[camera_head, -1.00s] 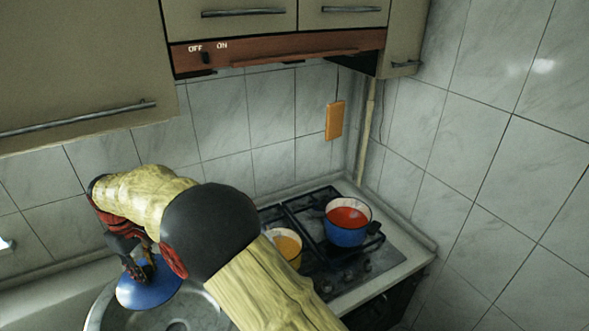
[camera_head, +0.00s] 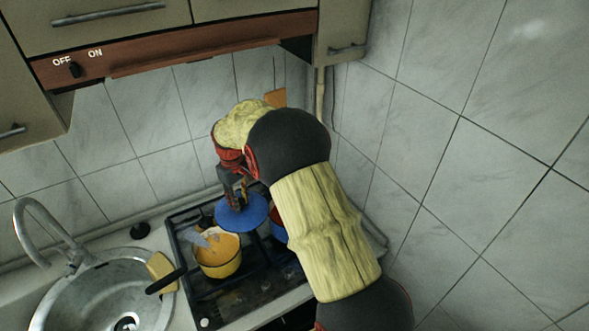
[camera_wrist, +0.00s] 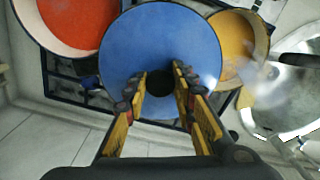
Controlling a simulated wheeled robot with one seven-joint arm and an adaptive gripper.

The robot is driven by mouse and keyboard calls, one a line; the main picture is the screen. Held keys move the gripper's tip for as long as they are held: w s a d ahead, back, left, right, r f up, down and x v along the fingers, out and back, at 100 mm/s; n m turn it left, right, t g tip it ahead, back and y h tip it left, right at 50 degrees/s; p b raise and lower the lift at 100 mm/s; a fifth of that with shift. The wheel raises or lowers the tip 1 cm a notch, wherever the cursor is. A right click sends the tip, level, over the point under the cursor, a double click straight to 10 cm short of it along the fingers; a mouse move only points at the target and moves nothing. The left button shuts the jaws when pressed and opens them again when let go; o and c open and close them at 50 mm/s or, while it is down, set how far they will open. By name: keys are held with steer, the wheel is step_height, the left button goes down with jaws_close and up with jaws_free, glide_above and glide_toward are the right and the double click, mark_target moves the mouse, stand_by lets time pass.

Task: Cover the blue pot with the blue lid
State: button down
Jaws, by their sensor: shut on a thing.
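My gripper (camera_head: 237,196) is shut on the knob of the blue lid (camera_head: 242,217), which hangs below it over the stove. In the wrist view, the fingers (camera_wrist: 160,84) close around the knob at the middle of the lid (camera_wrist: 160,42). The blue pot (camera_head: 278,228) stands on the stove just right of the lid, mostly hidden by my arm and the lid. In the wrist view, the blue pot shows at the upper left with red contents (camera_wrist: 76,18), its edge partly covered by the lid. The lid is not centred over it.
A yellow pot (camera_head: 220,268) with orange contents and a dark handle (camera_head: 166,281) stands on the stove, left of and in front of the lid. A sink (camera_head: 98,292) with a tap (camera_head: 42,215) is at the left. Tiled walls close off the back and right.

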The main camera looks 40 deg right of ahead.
steer(key=s+d+r+m+p, duration=0.1)
steer(key=s+d+r+p, duration=0.1)
steer(key=s+d+p, duration=0.2)
steer(key=s+d+r+m+p, duration=0.1)
steer(key=s+d+p, duration=0.4)
steer(key=d, duration=0.6)
steer(key=shift+d+r+m+p, duration=0.2)
steer(key=shift+r+m+p, duration=0.15)
steer(key=shift+p, duration=0.15)
steer(key=shift+f+b, duration=1.85)
steer(key=shift+f, duration=1.05)
steer(key=shift+f+b, duration=0.35)
steer(key=shift+f, duration=0.05)
steer(key=c, duration=1.4)
jaws_free()
